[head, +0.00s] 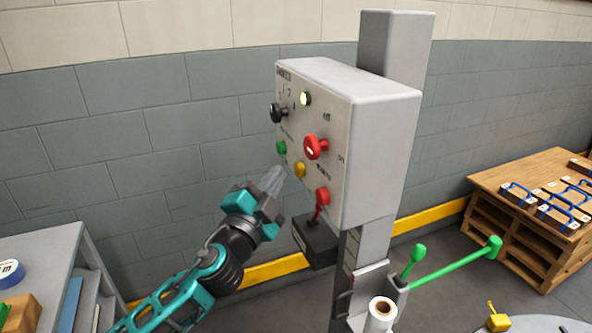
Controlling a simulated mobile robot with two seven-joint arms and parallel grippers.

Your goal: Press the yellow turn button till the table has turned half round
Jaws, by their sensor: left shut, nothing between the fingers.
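The yellow turn button (299,170) sits low on the front of the grey control box (385,130), between a green button (281,147) and a red one (322,196). My left gripper (277,172) is shut and empty. Its fingertips are just left of the yellow button in the picture; I cannot tell whether they touch it. Part of a round grey surface, possibly the table (540,324), shows at the bottom right edge. My right gripper is not in view.
A black knob (279,112), a lit lamp (305,98) and a red mushroom knob (315,147) are on the box. A black unit with a red lever (316,240) hangs below. Green-handled levers (455,262) stick out right. A wooden pallet (520,215) stands far right.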

